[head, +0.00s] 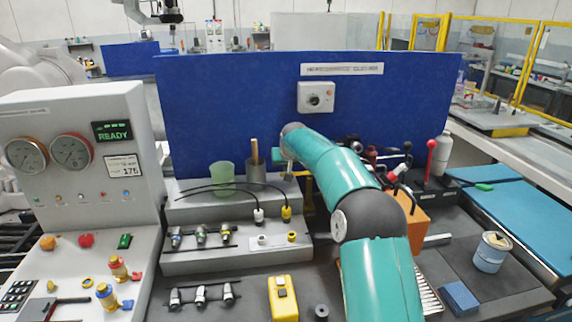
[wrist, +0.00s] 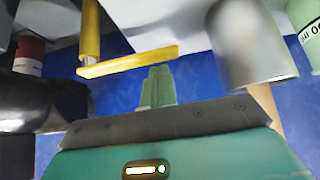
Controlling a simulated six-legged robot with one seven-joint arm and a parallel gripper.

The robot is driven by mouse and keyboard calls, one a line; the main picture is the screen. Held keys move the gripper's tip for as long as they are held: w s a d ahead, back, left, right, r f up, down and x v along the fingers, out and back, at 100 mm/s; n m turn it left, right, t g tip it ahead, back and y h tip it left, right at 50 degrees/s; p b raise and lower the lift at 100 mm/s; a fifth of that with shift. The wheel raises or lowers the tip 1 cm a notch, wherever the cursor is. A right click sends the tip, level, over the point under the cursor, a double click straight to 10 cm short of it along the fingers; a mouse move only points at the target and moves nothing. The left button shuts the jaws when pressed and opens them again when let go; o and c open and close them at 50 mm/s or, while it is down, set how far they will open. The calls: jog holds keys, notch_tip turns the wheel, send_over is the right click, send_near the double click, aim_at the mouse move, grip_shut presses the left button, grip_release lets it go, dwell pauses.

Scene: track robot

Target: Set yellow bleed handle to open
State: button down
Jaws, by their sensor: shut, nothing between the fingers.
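In the wrist view a yellow handle (wrist: 128,62) shows as a flat bar lying nearly level, with an upright yellow stem (wrist: 90,30) at its left end. My gripper (wrist: 156,84) has its pale green fingers together and empty. In that view the fingertips appear just below the bar's right half; I cannot tell whether they touch it. In the head view my teal arm reaches up and back toward the blue panel. The fingers and this handle cannot be made out there.
A grey cylinder (wrist: 245,45) and a dark rounded part (wrist: 48,100) flank the fingers in the wrist view. In the head view a green cup (head: 223,178) stands left of my arm on the stepped grey bench, before the blue panel (head: 230,100). A gauge console (head: 75,185) stands left.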

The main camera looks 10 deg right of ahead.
jog(key=shift+s+f, duration=0.1)
jog(key=shift+s, duration=0.3)
jog(key=shift+s, duration=0.7)
jog(key=shift+w, duration=0.1)
